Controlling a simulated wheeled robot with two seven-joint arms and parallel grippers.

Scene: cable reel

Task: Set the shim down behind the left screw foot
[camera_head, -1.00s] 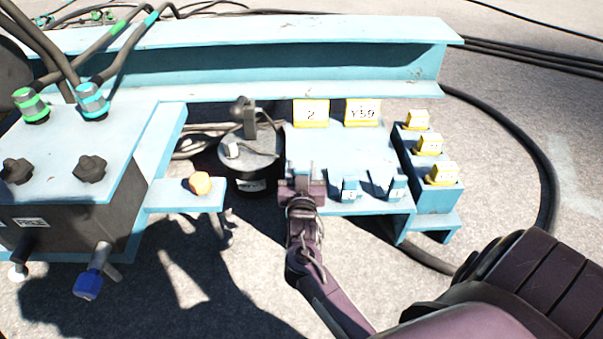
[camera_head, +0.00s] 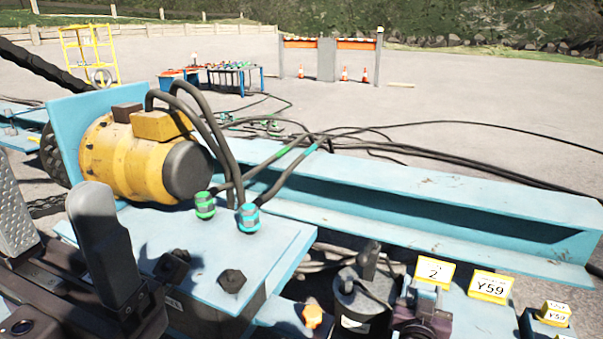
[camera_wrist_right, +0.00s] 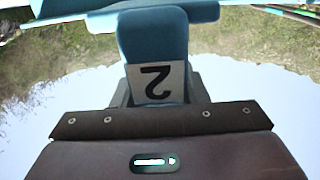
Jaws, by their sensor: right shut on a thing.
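My right gripper (camera_head: 425,312) is at the lower edge of the head view, in front of the yellow-edged card marked 2 (camera_head: 435,272). In the right wrist view it is shut on a blue shim (camera_wrist_right: 152,38) with a white label marked 2. The shim is mostly hidden in the head view. My left gripper (camera_head: 62,235) is large at the left edge, its dark fingers apart and nothing seen between them. Two black hex-headed screws stand on the blue plate, a left one (camera_head: 174,264) and a right one (camera_head: 232,280); I cannot tell whether either is the screw foot.
A yellow motor (camera_head: 135,160) stands behind the plate, with thick cables running to green (camera_head: 205,205) and cyan (camera_head: 248,217) connectors. A long blue beam (camera_head: 440,205) crosses behind. A dark cylinder (camera_head: 362,300) stands left of the right gripper. A Y59 card (camera_head: 491,286) is to the right.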

